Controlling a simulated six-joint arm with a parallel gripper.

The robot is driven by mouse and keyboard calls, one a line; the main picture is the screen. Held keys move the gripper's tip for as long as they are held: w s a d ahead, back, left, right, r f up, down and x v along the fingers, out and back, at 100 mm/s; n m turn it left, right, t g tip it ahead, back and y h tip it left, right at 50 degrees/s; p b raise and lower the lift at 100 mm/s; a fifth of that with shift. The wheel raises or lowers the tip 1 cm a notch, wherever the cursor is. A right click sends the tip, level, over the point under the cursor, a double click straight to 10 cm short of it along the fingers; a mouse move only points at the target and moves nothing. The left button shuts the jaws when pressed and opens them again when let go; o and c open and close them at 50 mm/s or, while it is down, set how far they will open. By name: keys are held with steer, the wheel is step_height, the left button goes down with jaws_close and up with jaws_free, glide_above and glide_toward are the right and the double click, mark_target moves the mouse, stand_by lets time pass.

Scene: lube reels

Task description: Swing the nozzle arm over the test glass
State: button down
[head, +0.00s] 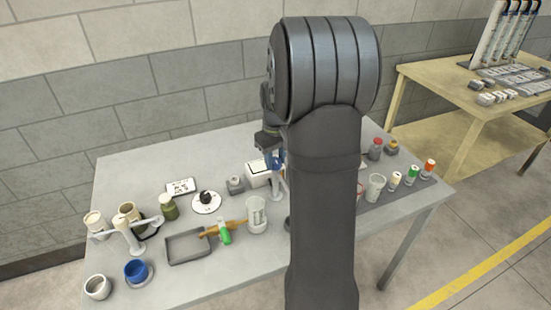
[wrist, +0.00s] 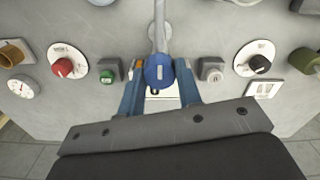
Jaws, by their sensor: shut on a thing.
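My gripper (wrist: 159,88) is shut on the blue handle (wrist: 159,72) of the nozzle arm (wrist: 159,30), with one blue finger on each side. The grey nozzle arm runs from the handle toward the top edge of the wrist view. In the head view my gripper (head: 270,157) is partly hidden behind my arm, and a pale post (head: 277,187) shows just below it. Two clear glasses stand on the table, one (head: 256,216) left of my arm and one (head: 375,188) right of it. I cannot tell which is the test glass. Neither is visibly under the handle.
A red dial (wrist: 65,67) and green button (wrist: 107,77) lie left of the handle in the wrist view; a grey button (wrist: 211,75) and black dial (wrist: 260,64) lie right.

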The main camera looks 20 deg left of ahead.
steer(key=m, duration=0.4)
steer(key=shift+m, duration=2.6)
steer(key=c, duration=1)
jaws_free()
steer(key=shift+c, duration=0.2)
steer(key=shift+r, duration=0.1)
step_height(320, 180, up, 17)
steer(key=shift+r, duration=0.15)
